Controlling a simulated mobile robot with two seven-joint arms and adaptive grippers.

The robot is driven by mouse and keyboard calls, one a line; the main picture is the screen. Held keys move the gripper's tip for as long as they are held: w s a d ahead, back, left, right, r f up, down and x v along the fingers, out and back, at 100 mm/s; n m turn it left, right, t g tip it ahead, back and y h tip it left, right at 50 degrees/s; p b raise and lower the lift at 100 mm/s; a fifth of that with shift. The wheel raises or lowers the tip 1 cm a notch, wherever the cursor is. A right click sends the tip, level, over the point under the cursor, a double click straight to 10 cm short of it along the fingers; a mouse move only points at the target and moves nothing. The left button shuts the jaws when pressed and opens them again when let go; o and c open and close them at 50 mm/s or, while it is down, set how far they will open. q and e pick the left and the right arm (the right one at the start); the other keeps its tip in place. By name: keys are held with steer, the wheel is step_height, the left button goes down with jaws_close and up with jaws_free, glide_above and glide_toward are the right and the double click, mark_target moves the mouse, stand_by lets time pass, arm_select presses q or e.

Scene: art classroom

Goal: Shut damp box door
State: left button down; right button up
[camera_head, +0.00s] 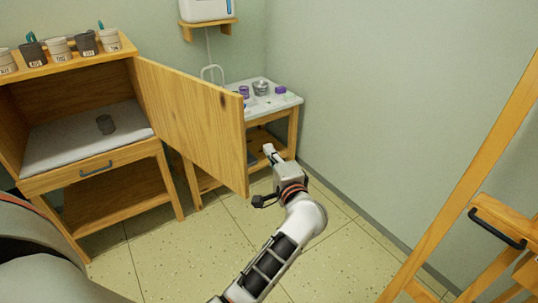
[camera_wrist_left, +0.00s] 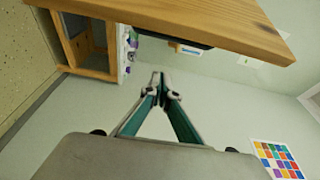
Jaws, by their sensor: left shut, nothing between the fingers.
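The damp box (camera_head: 63,103) is a wooden cabinet at the left of the head view, with its front open. Its wooden door (camera_head: 192,115) is swung wide open toward the right. The door also shows across the top of the wrist view (camera_wrist_left: 200,18), with a dark handle (camera_wrist_left: 165,37) under it. My right gripper is not in view.
Several labelled pots (camera_head: 59,49) stand on top of the box. Behind the door is a small table (camera_head: 288,103) with purple-lidded jars. A wooden easel-like frame (camera_head: 470,165) stands at right. Speckled floor (camera_head: 345,265) is clear between.

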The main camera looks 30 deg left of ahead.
arm_select(q)
steer(key=a+p, duration=0.1)
steer(key=a, duration=0.5)
steer(key=shift+w+a, duration=0.15)
steer(key=shift+a, duration=0.2)
stand_by(0.4)
